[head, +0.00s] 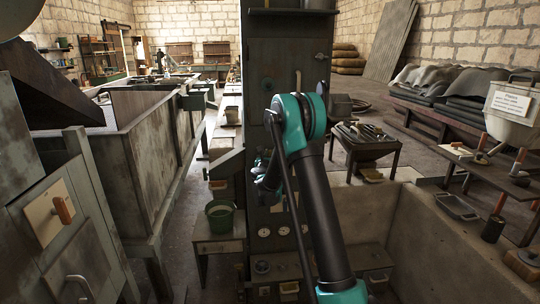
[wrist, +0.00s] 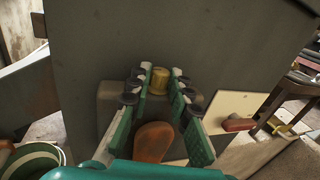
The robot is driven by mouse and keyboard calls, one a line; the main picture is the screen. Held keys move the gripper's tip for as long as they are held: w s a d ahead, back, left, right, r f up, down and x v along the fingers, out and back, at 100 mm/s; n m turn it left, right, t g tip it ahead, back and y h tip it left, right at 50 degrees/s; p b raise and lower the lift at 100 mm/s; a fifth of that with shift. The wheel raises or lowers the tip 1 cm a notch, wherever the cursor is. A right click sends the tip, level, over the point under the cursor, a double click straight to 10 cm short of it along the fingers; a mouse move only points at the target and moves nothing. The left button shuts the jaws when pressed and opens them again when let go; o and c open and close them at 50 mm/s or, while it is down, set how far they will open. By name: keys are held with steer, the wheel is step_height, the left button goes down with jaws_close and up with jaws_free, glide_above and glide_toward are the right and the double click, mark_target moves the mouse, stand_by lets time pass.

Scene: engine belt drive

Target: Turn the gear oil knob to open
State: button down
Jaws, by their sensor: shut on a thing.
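In the wrist view, a knob with a brass-coloured round part (wrist: 160,80) and a rounded orange-brown grip (wrist: 153,142) shows in front of a grey box on a dark panel. The brass part lies between the fingertips, and the grip lies lower, between the fingers. The gripper is shut on the knob. The exact contact is hard to see. In the head view, my arm hides most of this place on the dark column.
A cream plate with a red handle (wrist: 238,123) is right of my gripper in the wrist view. A green bucket (head: 220,214) stands on a low stand left of the column (head: 262,70). A concrete trough (head: 410,240) lies to the right, a metal tank (head: 160,150) to the left.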

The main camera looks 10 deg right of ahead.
stand_by(0.3)
steer(key=c, duration=1.7)
jaws_free()
steer(key=v, duration=1.2)
